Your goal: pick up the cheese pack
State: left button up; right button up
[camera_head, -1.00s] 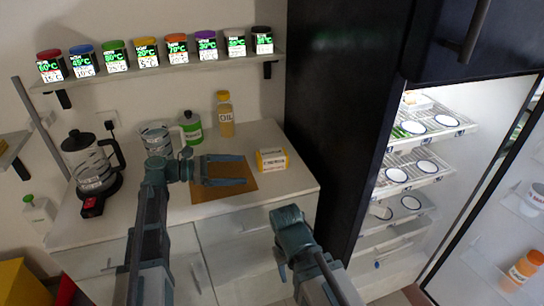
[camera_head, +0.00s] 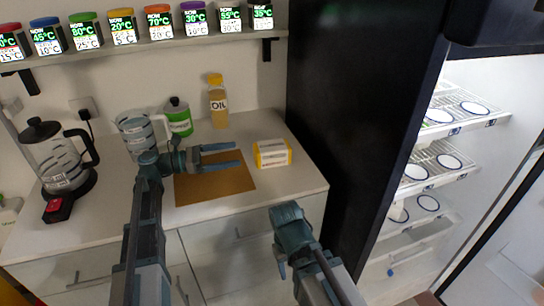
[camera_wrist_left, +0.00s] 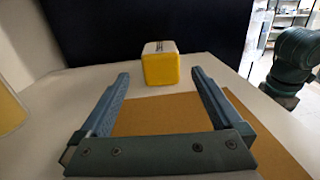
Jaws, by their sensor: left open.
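The cheese pack is a small yellow and white box (camera_head: 272,154) on the white counter, right of a brown board (camera_head: 214,186). In the left wrist view the pack (camera_wrist_left: 160,68) stands ahead, between and beyond my fingertips. My left gripper (camera_head: 238,155) is open and empty over the board, with its fingers pointing at the pack and a gap between them. It also shows in the left wrist view (camera_wrist_left: 158,80). My right arm is at the lower middle of the head view, in front of the counter; its fingers are not clear.
An oil bottle (camera_head: 218,103), a green-labelled jar (camera_head: 178,117) and a clear jug (camera_head: 140,132) stand behind my left gripper. A kettle (camera_head: 58,160) is at the left. A dark fridge (camera_head: 350,110) stands right of the counter. Spice jars line the shelf (camera_head: 150,45) above.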

pick_arm(q)
send_near(274, 145)
jog(key=x, duration=0.4)
jog(key=shift+d+f, duration=0.4)
jog(key=shift+d, duration=0.1)
jog(key=x, duration=0.5)
jog(key=shift+c, duration=0.3)
jog(key=c, duration=1.4)
